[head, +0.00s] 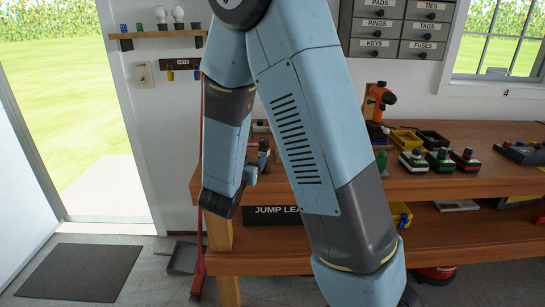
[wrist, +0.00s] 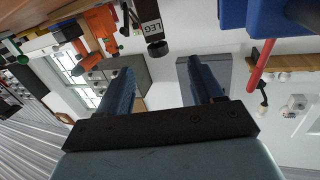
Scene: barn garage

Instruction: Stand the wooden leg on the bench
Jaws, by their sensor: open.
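My gripper (wrist: 158,68) is open in the wrist view, its two blue-grey fingers apart with nothing between them. In the head view my gripper (head: 263,152) is small and partly hidden behind my arm, at the left part of the wooden bench (head: 470,183). A dark block lettered LEG (wrist: 149,22) shows beyond the fingers at the top of the wrist view, with a short dark round part beside it. I cannot make out the wooden leg itself for certain in either view; my arm covers much of the bench's left part.
An orange drill (head: 379,98), a yellow bin (head: 405,139) and several battery-like blocks (head: 440,160) stand on the bench's right part. Drawers (head: 400,28) hang above. A box lettered JUMP LEA (head: 280,211) sits on the lower shelf. A red-handled broom (head: 199,250) leans at the bench's left end.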

